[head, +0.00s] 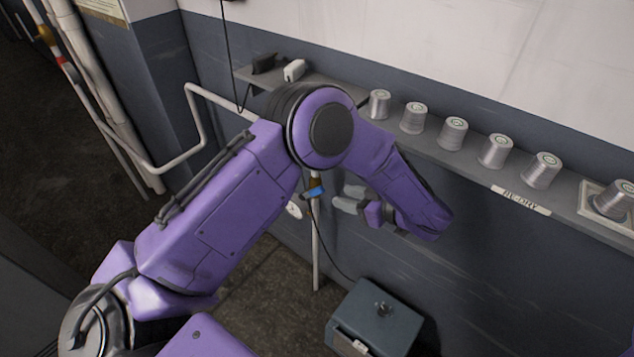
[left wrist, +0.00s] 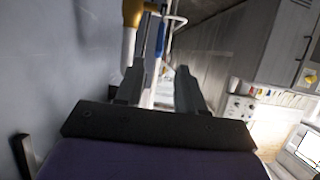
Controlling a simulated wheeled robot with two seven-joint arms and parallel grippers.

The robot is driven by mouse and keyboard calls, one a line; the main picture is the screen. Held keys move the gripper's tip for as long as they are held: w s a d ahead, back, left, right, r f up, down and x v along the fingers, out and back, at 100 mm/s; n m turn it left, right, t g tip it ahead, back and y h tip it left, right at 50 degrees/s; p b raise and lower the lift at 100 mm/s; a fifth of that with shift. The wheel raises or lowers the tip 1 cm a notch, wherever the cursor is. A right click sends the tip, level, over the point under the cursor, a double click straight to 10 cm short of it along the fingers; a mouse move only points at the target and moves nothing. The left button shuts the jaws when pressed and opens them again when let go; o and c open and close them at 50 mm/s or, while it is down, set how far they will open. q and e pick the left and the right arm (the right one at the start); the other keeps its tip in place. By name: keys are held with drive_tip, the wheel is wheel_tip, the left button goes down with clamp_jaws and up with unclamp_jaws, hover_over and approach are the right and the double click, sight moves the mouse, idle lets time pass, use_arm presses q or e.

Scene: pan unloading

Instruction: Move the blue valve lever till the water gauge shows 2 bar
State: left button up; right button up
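The blue valve lever (head: 314,191) sits on a thin vertical pipe (head: 316,250) below my left arm's elbow. The water gauge (head: 294,209) is a small white dial just left of the pipe, partly hidden by my arm; its reading is too small to tell. My left gripper (head: 343,197) is open and points left at the lever, a short gap to its right. In the left wrist view the blue lever (left wrist: 160,38) stands beyond the open fingers (left wrist: 162,75), nearer the left finger, beside a yellow fitting (left wrist: 131,14). My right gripper is not in view.
A wall shelf (head: 470,165) with several metal spools runs behind and right of my arm. A grey-blue box (head: 375,318) with a knob stands below the gripper. A white bent pipe (head: 198,125) runs along the wall at left. The floor near the pipe's foot is bare.

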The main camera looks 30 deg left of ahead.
sight(318, 194)
use_arm(q)
drive_tip(key=p+x, duration=0.1)
drive_tip(key=x, duration=0.8)
drive_tip(key=shift+a+f+p, duration=0.3)
drive_tip(key=shift+a+p, duration=0.05)
drive_tip(key=shift+p, duration=0.05)
drive_tip(key=shift+w+a+f, duration=0.1)
drive_tip(key=shift+a+f, duration=0.1)
drive_tip(key=shift+a, duration=0.05)
drive_tip(key=shift+c, duration=0.3)
clamp_jaws()
drive_tip(key=shift+d, duration=0.1)
